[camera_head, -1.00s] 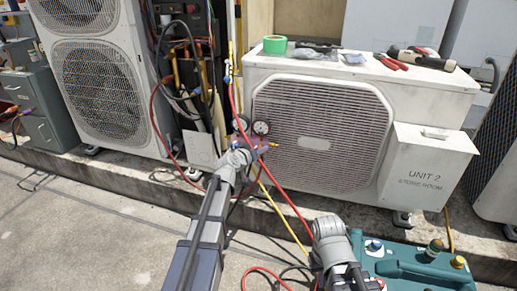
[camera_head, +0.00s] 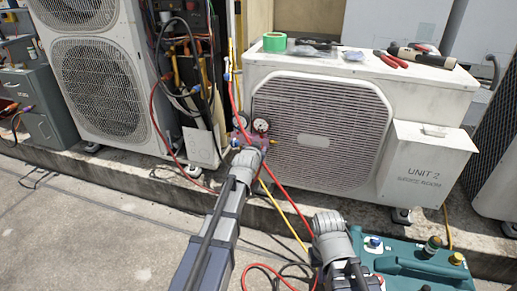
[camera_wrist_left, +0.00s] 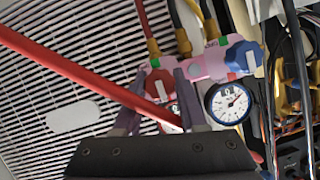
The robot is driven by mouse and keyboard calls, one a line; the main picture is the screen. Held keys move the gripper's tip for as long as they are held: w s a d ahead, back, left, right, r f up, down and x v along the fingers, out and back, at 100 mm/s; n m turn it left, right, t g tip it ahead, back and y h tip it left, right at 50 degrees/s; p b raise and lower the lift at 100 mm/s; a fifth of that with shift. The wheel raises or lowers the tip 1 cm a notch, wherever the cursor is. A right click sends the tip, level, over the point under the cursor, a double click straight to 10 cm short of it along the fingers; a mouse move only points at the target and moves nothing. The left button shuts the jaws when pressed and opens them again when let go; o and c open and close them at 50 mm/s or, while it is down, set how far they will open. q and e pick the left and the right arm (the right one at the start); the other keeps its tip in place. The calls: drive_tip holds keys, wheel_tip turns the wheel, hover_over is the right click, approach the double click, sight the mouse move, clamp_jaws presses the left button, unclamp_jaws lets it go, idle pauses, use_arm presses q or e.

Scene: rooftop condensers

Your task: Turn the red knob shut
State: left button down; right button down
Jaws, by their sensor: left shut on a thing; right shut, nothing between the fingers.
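The pink gauge manifold (camera_head: 239,140) hangs in front of the unit 2 condenser, with two round gauges (camera_head: 261,126) on it. In the left wrist view the red knob (camera_wrist_left: 158,84), with a white bar on its face, sits on the manifold (camera_wrist_left: 208,65) left of the blue knob (camera_wrist_left: 243,58). My left gripper (camera_wrist_left: 161,78) is shut on the red knob, one finger on each side. In the head view my left wrist hides its fingers. My right gripper (camera_head: 330,238) is low beside the teal machine, shut and empty; its fingertips are hard to make out.
A red hose (camera_wrist_left: 75,65) crosses in front of the left fingers. A gauge (camera_wrist_left: 228,103) sits close to the right finger. The condenser (camera_head: 320,125) stands just behind. The teal machine (camera_head: 415,262) stands at lower right.

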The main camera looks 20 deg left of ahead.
idle(0.5)
use_arm(q)
drive_tip(key=shift+c, duration=2.3)
unclamp_jaws()
drive_tip(key=p+v, duration=0.3)
drive_tip(key=v, duration=0.4)
drive_tip(key=shift+s, duration=0.4)
drive_tip(key=shift+r, duration=0.1)
